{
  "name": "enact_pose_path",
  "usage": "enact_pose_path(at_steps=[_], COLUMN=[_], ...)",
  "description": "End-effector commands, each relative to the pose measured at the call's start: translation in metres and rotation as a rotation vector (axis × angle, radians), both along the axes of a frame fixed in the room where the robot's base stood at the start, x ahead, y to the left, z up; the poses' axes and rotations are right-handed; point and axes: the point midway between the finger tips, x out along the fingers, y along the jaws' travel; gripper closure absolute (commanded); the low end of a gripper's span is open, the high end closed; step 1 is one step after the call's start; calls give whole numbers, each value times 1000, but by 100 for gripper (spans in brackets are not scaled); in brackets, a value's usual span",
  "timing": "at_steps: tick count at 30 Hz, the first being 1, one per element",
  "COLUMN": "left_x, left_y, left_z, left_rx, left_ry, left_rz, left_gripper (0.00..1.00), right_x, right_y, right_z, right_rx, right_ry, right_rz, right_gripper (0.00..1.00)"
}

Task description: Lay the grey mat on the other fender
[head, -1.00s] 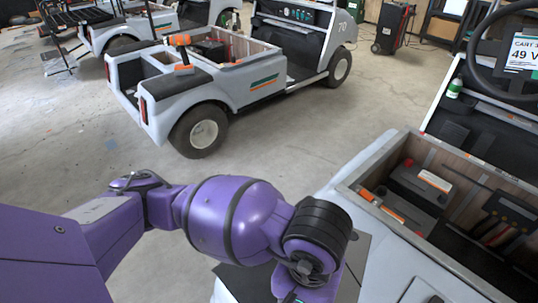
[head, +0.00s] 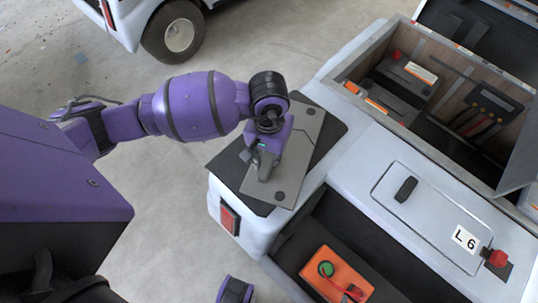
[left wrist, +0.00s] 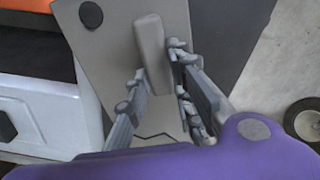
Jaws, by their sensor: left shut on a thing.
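The grey mat (head: 306,133) is a flat panel with dark round spots. It lies over a black pad (head: 228,158) on the white cart's rear corner fender (head: 218,195); I cannot tell if it rests fully. My left gripper (head: 264,168) is over the mat, shut on its raised grey grip (head: 266,172). The left wrist view shows the mat (left wrist: 112,55), its grip (left wrist: 151,45) and the gripper's fingers (left wrist: 157,72) on either side of the grip. The other fender is not clearly in view.
An open bay with a battery (head: 405,85) lies beyond the fender. A white lid marked L6 (head: 425,205) is to the right. An orange box (head: 338,275) sits in a dark recess in front. Another cart's wheel (head: 175,30) stands across clear floor.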

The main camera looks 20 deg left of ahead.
Motion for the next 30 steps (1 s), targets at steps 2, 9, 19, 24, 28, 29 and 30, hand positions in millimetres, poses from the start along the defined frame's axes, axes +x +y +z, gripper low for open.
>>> enact_pose_path(at_steps=[2, 9, 19, 24, 28, 29, 30], left_x=[0, 1, 0, 0, 1, 1, 2], left_y=[-1, 0, 0, 0, 0, 0, 0], left_z=[-9, -11, -12, -12, -5, -1, 5], left_rx=[-1, 0, 0, 0, 0, 0, 1], left_ry=[0, -3, -1, -1, -3, -5, -6], left_rz=[0, -1, -1, -1, -1, -2, -1], left_gripper=[100, 100, 60, 60, 60, 60, 60], right_x=[0, 1, 2, 2, 3, 3, 3], right_y=[0, 0, 0, 1, 0, 0, 1], right_z=[0, 0, 0, 0, 2, 2, 2], right_rx=[0, 0, 1, 1, 1, 0, 0], right_ry=[0, -2, -4, -4, -5, -5, -6], right_rz=[0, 0, 1, 1, 1, 0, 0], right_gripper=[60, 60, 60, 60, 60, 60, 60])
